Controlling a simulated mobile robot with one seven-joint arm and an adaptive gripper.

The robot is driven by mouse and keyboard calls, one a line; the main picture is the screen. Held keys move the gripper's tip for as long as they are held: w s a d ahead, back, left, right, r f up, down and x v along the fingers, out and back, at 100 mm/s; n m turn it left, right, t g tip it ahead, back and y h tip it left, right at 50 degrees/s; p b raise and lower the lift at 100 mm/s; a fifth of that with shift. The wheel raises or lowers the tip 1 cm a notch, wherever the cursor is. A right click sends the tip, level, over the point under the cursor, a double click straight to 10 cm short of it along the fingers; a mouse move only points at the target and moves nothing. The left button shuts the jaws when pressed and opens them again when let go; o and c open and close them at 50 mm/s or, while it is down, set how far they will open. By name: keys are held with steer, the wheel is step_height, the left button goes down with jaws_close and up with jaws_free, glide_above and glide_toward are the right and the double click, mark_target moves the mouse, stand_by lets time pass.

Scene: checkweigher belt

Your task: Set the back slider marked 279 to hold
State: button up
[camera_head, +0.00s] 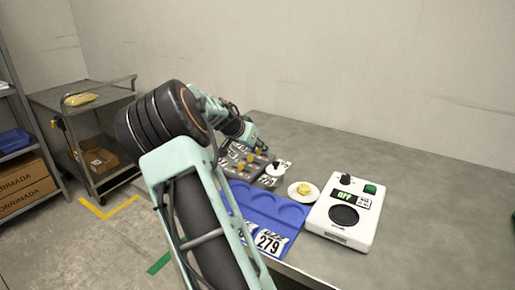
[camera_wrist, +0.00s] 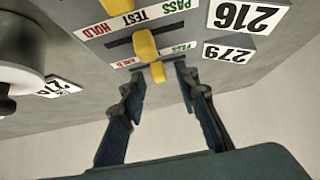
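The grey slider panel (camera_wrist: 108,52) fills the upper part of the wrist view, with several yellow knobs and HOLD, TEST and PASS labels. The white 279 plate (camera_wrist: 228,52) lies beside the slot nearest my gripper. That slot's yellow knob (camera_wrist: 158,72) looks near mid-travel, between its HOLD and PASS labels. My gripper (camera_wrist: 159,76) is open, with one finger on each side of this knob; contact cannot be made out. The neighbouring knob (camera_wrist: 145,45) belongs to the row by the 216 plate (camera_wrist: 243,15). In the head view the panel (camera_head: 232,165) is partly hidden by my arm.
A blue tray (camera_head: 265,207) with another 279 plate (camera_head: 270,242) lies in front. A white plate (camera_head: 293,194) and a scale reading off (camera_head: 318,216) are to the right. The table's far right is clear.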

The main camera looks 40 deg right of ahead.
jaws_close()
steer(key=shift+s+d+f+b, duration=0.15)
steer(key=shift+s+d+b, duration=0.2)
steer(key=shift+s+b, duration=0.4)
steer(key=shift+s+d, duration=0.15)
steer(key=shift+s, duration=0.3)
jaws_free()
steer(key=shift+s, duration=0.1)
steer(key=shift+r, duration=0.2)
